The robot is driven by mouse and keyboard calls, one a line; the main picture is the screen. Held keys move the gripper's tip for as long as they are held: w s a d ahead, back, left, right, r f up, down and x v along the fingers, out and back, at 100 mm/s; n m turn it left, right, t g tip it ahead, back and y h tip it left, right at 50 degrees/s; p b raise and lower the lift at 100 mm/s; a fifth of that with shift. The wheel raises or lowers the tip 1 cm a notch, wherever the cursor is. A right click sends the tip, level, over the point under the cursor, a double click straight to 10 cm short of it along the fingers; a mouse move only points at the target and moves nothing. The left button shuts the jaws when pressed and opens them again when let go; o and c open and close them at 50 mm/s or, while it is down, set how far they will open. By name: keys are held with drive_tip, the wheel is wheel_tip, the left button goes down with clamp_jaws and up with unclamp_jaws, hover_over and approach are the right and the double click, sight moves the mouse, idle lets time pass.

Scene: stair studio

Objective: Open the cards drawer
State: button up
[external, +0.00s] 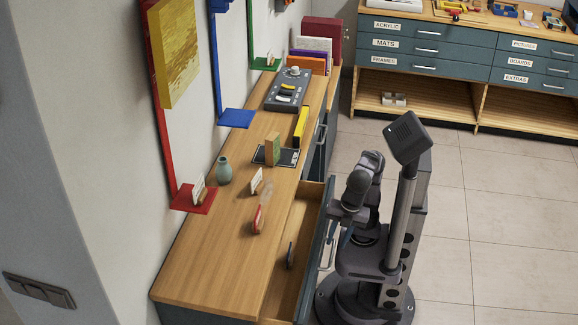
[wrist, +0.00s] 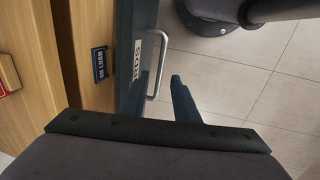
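A drawer in the long wooden-topped bench stands pulled out, its wooden inside (external: 307,222) showing in the external view. In the wrist view its blue-grey front (wrist: 133,45) bears a white label (wrist: 137,60), turned and partly hidden, so I cannot read it fully. A metal bar handle (wrist: 157,72) is on that front; it also shows in the external view (external: 328,258). My gripper (wrist: 161,88) is open at the handle. One finger is on the drawer-front side and the other on the outer side, with a gap showing. Contact is unclear.
A dark "ON LOAN" sign (wrist: 100,64) stands in the open drawer. The bench top (external: 215,265) holds a red item (external: 257,220), a green vase (external: 224,170) and card stands. Labelled drawers (external: 425,42) line the back. Tiled floor (external: 505,215) is clear at right.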

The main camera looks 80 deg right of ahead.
sight(332, 253)
drive_tip(key=shift+w+f+b, duration=0.25)
drive_tip(key=shift+f+b, duration=0.45)
drive_tip(key=shift+f, duration=0.5)
drive_tip(key=shift+w+f+b, duration=0.2)
drive_tip(key=shift+f+b, duration=0.5)
drive_tip(key=shift+f, duration=0.5)
clamp_jaws()
